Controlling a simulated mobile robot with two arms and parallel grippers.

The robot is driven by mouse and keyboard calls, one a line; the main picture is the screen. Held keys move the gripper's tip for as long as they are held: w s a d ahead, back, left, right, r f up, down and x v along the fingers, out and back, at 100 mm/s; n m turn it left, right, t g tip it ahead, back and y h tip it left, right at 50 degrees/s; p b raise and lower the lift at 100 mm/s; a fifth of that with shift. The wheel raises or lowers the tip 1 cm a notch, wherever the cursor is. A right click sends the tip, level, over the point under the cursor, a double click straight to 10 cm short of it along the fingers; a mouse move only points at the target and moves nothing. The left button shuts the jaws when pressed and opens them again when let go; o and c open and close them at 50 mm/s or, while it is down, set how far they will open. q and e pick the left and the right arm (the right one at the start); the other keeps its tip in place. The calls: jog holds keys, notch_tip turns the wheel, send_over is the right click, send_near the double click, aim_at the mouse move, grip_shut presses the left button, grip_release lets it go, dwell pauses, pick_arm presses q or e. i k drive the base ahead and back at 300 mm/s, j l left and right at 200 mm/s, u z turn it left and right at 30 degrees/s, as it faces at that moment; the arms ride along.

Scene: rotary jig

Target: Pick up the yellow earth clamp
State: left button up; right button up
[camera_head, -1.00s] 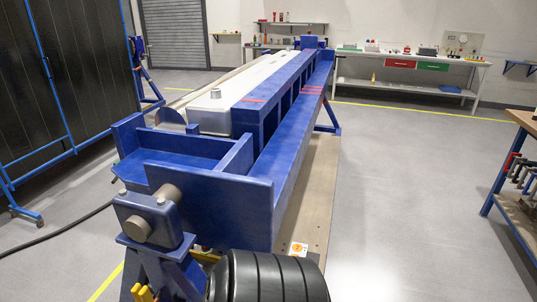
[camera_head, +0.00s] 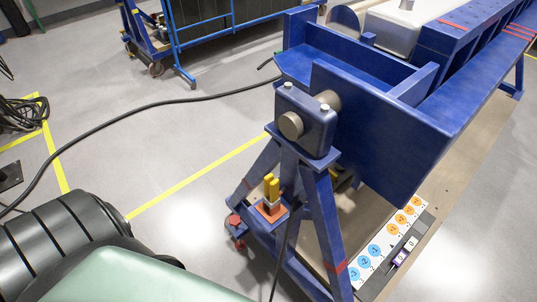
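The yellow earth clamp (camera_head: 271,188) stands upright on a small orange-topped plate (camera_head: 272,209) at the blue stand of the rotary jig (camera_head: 390,130). Black ribbed and pale green parts of my own body fill the lower left. Neither of my grippers is in view.
A black cable (camera_head: 130,115) curves over the floor from the left to the jig. A label strip with blue and orange discs (camera_head: 392,240) lies on the jig's base at lower right. A blue wheeled frame (camera_head: 150,35) stands at the back left. Grey floor left of the stand is open.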

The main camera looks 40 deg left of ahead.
aim_at(271, 199)
jog(key=u, duration=1.05)
